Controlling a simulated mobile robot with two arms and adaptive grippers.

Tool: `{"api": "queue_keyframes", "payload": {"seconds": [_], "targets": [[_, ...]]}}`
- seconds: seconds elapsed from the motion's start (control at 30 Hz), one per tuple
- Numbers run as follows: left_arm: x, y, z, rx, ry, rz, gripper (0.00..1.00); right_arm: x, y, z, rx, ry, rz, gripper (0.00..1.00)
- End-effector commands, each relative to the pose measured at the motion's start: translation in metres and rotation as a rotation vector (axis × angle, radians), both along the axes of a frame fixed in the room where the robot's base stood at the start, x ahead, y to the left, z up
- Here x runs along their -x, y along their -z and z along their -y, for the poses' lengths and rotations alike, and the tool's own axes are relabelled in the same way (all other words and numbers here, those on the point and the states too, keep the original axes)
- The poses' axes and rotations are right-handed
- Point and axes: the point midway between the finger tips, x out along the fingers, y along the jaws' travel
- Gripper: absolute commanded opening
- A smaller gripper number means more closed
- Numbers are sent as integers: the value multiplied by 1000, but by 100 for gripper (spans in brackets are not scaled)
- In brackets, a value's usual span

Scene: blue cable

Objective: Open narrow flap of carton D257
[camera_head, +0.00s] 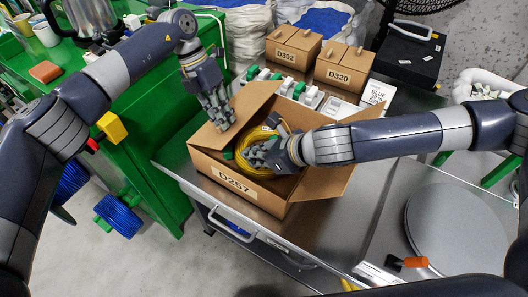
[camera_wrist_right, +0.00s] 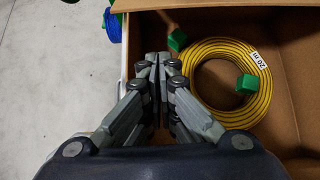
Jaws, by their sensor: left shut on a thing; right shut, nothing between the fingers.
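Carton D257 (camera_head: 234,183) stands on the metal cart top, open at the top, with a coil of yellow cable (camera_head: 243,160) inside. A raised brown flap (camera_head: 252,102) stands at its far left side. My left gripper (camera_head: 221,122) is at this flap from above, shut on its edge; the fingers hide the contact. My right gripper (camera_head: 256,156) is shut and empty, over the carton's opening near the coil. In the right wrist view its fingers (camera_wrist_right: 156,62) meet at the left of the cable coil (camera_wrist_right: 262,102), which has green ends and a "20 m" tag.
Cartons D302 (camera_head: 291,50) and D320 (camera_head: 343,68) stand behind, with a row of white and green parts (camera_head: 297,88) in front of them. A white "BLUE" label card (camera_head: 376,94) is at the right. A grey round plate (camera_head: 455,228) lies at the lower right.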

Motion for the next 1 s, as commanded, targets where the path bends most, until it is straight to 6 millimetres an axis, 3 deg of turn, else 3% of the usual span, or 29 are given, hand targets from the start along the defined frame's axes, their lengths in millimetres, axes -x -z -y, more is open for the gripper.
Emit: {"api": "queue_keyframes", "payload": {"seconds": [0.17,0.43,1.0], "targets": [[0,-1,0,1,0,1,0,-14,24,-21,-2,-2,-2,0],[0,-1,0,1,-1,1,0,-24,-9,-32,-3,0,1,0],[0,-1,0,1,-1,1,0,-26,-20,-35,-2,-1,2,0]]}}
